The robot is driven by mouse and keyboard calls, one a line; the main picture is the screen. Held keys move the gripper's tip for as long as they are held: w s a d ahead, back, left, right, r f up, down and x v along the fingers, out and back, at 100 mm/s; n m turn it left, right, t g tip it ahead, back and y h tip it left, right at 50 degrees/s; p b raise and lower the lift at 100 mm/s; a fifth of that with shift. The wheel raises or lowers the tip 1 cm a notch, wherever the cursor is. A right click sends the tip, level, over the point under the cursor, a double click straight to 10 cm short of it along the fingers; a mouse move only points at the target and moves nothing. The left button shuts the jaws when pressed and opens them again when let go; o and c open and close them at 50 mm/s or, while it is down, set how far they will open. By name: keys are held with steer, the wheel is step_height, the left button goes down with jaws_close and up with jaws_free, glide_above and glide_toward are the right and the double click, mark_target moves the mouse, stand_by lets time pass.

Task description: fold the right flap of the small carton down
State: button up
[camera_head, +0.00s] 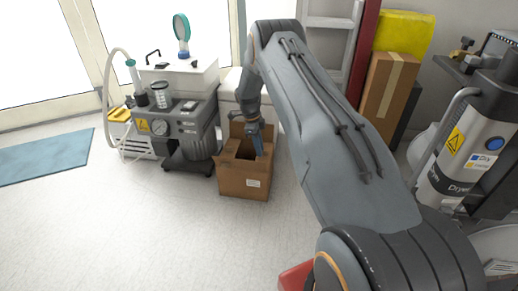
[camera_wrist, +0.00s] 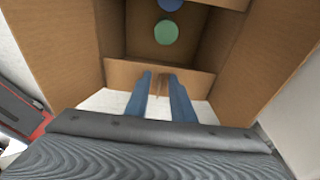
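The small carton (camera_head: 232,180) stands on the floor, its top open and flaps raised. In the wrist view I look into it. A large cardboard panel rises on the left side (camera_wrist: 55,45) and another on the right side (camera_wrist: 262,55); a narrower cardboard strip (camera_wrist: 118,76) crosses nearer my gripper. I cannot tell which panel is the task's right flap. My gripper (camera_wrist: 159,76) has its two blue fingers apart, tips over this strip. Whether they touch it is unclear. In the head view my gripper (camera_head: 257,150) points down at the carton's right part.
A green disc (camera_wrist: 166,32) and a blue one (camera_wrist: 170,4) show inside the carton. A compressor unit (camera_head: 180,128) stands left of the carton. A tall brown box (camera_head: 386,95) and a dryer cylinder (camera_head: 463,150) stand to the right. The floor in front is clear.

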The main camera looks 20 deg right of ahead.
step_height(320, 180, up, 7)
steer(key=a+p, duration=0.1)
steer(key=p, duration=0.1)
steer(key=shift+w+r, duration=0.2)
steer(key=shift+w, duration=0.25)
steer(key=shift+a, duration=0.1)
